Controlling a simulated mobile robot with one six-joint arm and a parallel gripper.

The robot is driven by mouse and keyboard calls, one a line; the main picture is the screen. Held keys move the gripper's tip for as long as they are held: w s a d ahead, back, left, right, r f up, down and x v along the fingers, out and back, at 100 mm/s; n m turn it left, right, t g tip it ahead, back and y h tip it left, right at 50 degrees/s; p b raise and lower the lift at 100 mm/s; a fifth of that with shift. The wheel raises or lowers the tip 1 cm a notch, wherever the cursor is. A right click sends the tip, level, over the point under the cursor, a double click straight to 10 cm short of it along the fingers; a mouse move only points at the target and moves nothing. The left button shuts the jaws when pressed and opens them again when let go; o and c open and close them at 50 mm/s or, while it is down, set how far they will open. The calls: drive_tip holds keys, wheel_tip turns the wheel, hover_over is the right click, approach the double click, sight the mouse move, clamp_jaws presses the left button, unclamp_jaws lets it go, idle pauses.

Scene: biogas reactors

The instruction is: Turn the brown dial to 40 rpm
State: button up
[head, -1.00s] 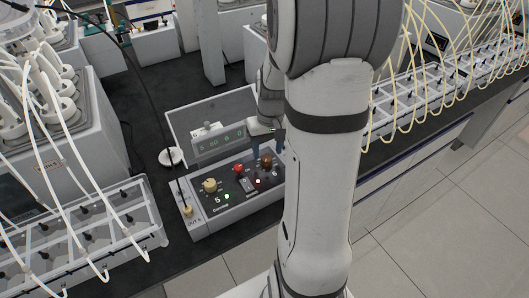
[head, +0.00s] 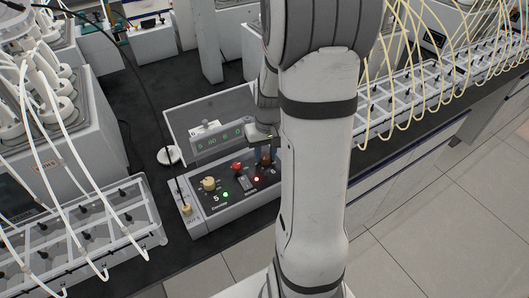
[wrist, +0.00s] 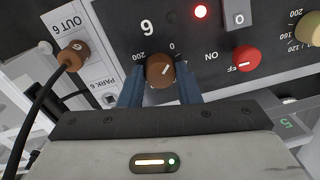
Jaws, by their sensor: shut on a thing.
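The brown dial (wrist: 160,70) sits on the dark panel of the control box below a printed 6, seen upside down in the wrist view. Marks 0 and 200 are printed beside it. A short pale line on its top slants to the upper right, roughly towards the 0 side; the exact setting is unclear. My gripper (wrist: 160,88) has its two blue fingers on either side of the dial, shut on it. In the head view the dial (head: 265,159) shows below my gripper (head: 262,143), partly hidden by it.
A brown plug (wrist: 75,54) with a black cable sits beside the panel. A tilted display (head: 215,140) stands behind; its digits are too small to read.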

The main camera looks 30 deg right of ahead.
drive_tip(key=shift+c, duration=0.6)
drive_tip(key=shift+m, duration=0.3)
drive_tip(key=m+b, duration=0.1)
drive_tip(key=m, duration=0.3)
drive_tip(key=shift+m, duration=0.3)
drive_tip(key=m, duration=0.5)
drive_tip(key=shift+t+b, duration=0.3)
drive_tip(key=shift+b, duration=0.1)
drive_tip(key=shift+m, duration=0.3)
drive_tip(key=o, duration=1)
